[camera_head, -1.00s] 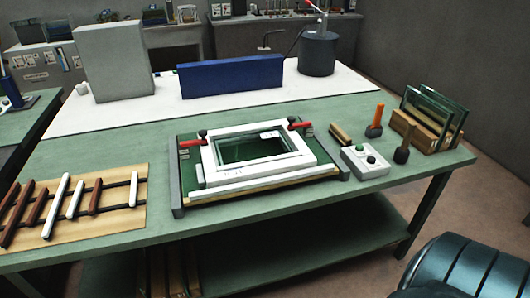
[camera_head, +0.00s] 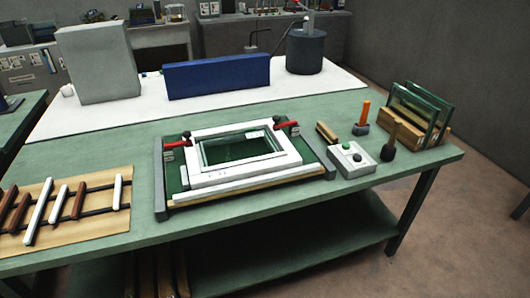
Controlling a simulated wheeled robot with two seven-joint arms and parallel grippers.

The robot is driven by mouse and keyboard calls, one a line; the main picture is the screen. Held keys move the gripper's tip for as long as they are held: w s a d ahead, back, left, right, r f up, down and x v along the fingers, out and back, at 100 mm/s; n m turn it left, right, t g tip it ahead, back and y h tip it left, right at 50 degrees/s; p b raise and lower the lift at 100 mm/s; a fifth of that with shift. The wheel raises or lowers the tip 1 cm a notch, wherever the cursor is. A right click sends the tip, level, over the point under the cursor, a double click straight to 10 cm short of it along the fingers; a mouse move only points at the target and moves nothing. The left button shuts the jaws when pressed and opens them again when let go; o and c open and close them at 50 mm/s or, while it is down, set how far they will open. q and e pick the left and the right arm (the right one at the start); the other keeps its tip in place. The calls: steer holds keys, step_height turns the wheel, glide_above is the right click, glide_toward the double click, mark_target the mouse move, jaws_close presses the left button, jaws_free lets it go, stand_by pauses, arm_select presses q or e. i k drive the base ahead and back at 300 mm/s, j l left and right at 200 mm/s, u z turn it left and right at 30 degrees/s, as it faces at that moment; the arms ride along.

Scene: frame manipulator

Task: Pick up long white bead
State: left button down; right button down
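A tan board (camera_head: 100,231) with dark rails lies at the left front of the green table and holds several white and brown bars. The long white bead (camera_head: 38,213) leans across the rails among brown bars. A shorter white bar (camera_head: 58,204) lies just right of it, and another white bar (camera_head: 117,192) lies at the board's right end. Neither of my grippers shows in the head view.
A fixture with a white frame (camera_head: 196,161) and red-handled clamps (camera_head: 286,125) fills the table's middle. To its right stand a button box (camera_head: 350,161), upright tools and a wooden rack (camera_head: 401,132) with glass panes. A blue block (camera_head: 218,77) stands behind.

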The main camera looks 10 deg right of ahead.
mark_target(28, 240)
steer(key=u, duration=1.35)
